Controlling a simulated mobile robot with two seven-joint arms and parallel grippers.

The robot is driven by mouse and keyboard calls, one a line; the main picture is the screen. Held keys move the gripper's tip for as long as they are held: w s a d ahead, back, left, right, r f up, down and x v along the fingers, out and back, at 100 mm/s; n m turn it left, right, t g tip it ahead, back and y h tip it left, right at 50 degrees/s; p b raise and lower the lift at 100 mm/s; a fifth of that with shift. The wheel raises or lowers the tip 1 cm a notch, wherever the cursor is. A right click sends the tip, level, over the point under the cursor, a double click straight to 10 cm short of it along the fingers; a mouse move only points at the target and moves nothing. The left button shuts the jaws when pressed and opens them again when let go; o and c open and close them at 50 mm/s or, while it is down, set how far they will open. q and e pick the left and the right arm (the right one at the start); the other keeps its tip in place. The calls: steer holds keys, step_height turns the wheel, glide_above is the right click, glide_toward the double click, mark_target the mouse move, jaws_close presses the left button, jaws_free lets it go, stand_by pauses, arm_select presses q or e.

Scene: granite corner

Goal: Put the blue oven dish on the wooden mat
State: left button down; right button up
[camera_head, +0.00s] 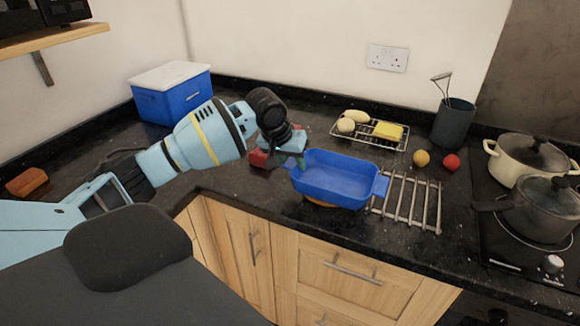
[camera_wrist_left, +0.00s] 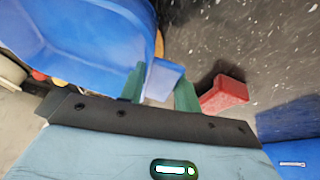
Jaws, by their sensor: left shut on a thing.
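The blue oven dish (camera_head: 338,182) is in the middle of the head view, roughly level, and fills the upper left of the left wrist view (camera_wrist_left: 80,45). My left gripper (camera_head: 297,162) is shut on the handle at the dish's left end; its green fingers (camera_wrist_left: 160,88) show on both sides of the handle in the left wrist view. A small orange-brown edge (camera_head: 319,204) shows under the dish's front and may be the wooden mat, mostly hidden by the dish. I cannot tell whether the dish touches it. My right gripper is not in view.
A metal rack (camera_head: 410,203) lies just right of the dish. A wire tray (camera_head: 372,137) with a yellow sponge stands behind. Pots (camera_head: 545,207) occupy the hob at right. The counter's front edge is close to the dish.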

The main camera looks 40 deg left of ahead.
arm_select(q)
steer(key=shift+w+a, duration=0.4)
steer(key=shift+a, duration=0.2)
steer(key=shift+w+a, duration=0.35)
steer(key=shift+a, duration=0.2)
steer(key=shift+a+f, duration=0.15)
steer(key=shift+f, duration=1.6)
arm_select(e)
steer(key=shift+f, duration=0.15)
arm_select(q)
steer(key=c, duration=1)
jaws_free()
steer(key=shift+f, duration=0.15)
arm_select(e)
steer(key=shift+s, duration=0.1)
arm_select(q)
steer(key=shift+p+v, duration=0.6)
steer(key=shift+v, duration=5.45)
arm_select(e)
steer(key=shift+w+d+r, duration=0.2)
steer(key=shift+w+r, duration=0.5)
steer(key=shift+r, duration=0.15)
